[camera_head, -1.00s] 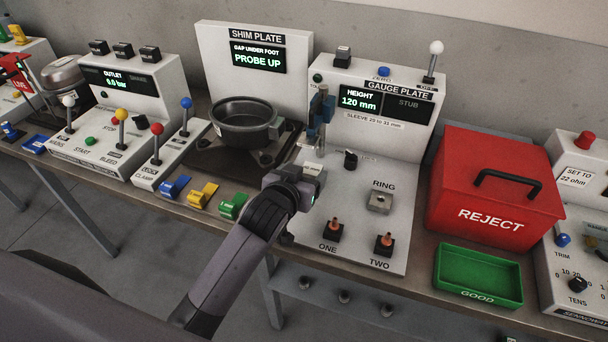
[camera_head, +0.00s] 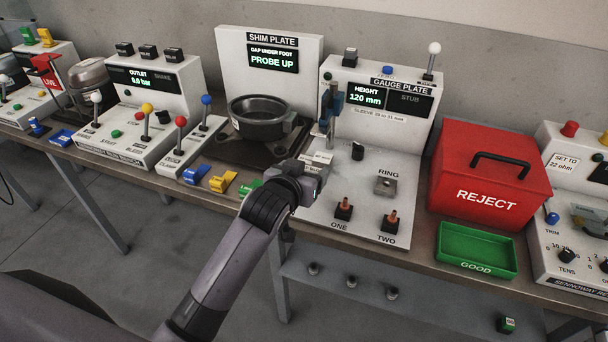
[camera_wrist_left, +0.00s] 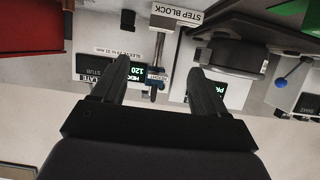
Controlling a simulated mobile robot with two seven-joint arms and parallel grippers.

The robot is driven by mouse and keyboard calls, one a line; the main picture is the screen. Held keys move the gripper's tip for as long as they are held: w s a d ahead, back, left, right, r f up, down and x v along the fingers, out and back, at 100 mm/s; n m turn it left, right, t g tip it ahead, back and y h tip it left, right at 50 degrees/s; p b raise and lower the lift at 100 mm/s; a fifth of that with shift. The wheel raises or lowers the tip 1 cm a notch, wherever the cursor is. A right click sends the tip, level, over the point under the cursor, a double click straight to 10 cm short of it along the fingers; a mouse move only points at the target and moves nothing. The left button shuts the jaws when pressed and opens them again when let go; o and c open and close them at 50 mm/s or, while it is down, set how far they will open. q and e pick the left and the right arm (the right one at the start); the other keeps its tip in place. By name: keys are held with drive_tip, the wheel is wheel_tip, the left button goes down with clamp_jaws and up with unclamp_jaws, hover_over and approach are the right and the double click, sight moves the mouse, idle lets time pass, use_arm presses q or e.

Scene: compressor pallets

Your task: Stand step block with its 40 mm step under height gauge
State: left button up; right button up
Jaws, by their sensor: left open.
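The height gauge (camera_head: 333,108) is a blue and grey upright on the left of the white gauge plate, and its display reads 120 mm. It also shows upside down in the wrist view (camera_wrist_left: 161,76). A pale piece lettered STEP BLOCK (camera_wrist_left: 178,14) lies beyond my left fingers in the wrist view, close to the gauge's stem. My left gripper (camera_head: 314,180) is over the plate's left front edge, in front of the gauge. In the wrist view its two fingers (camera_wrist_left: 158,70) are wide apart with nothing gripped. The block's steps cannot be made out. My right gripper is not in view.
A ring block (camera_head: 386,186) and two orange-topped pegs, ONE (camera_head: 343,209) and TWO (camera_head: 390,222), stand on the plate. A red REJECT box (camera_head: 490,180) and green GOOD tray (camera_head: 477,250) are right. The shim plate's black bowl (camera_head: 258,117) stands left.

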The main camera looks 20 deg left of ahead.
use_arm(q)
drive_tip(key=shift+s, duration=0.2)
drive_tip(key=s+a+f+g, duration=0.1)
drive_tip(key=s+f, duration=0.5)
drive_tip(key=s, duration=0.3)
drive_tip(key=s+a+f+m+g+h, duration=0.1)
drive_tip(key=s+f, duration=0.5)
drive_tip(key=s, duration=0.3)
drive_tip(key=s+a+f+g, duration=0.1)
drive_tip(key=s+a+f, duration=0.1)
drive_tip(key=s+f, duration=0.4)
drive_tip(key=s, duration=0.3)
drive_tip(key=shift+f+m, duration=0.15)
drive_tip(key=shift+m, duration=0.25)
drive_tip(key=shift+a, duration=0.1)
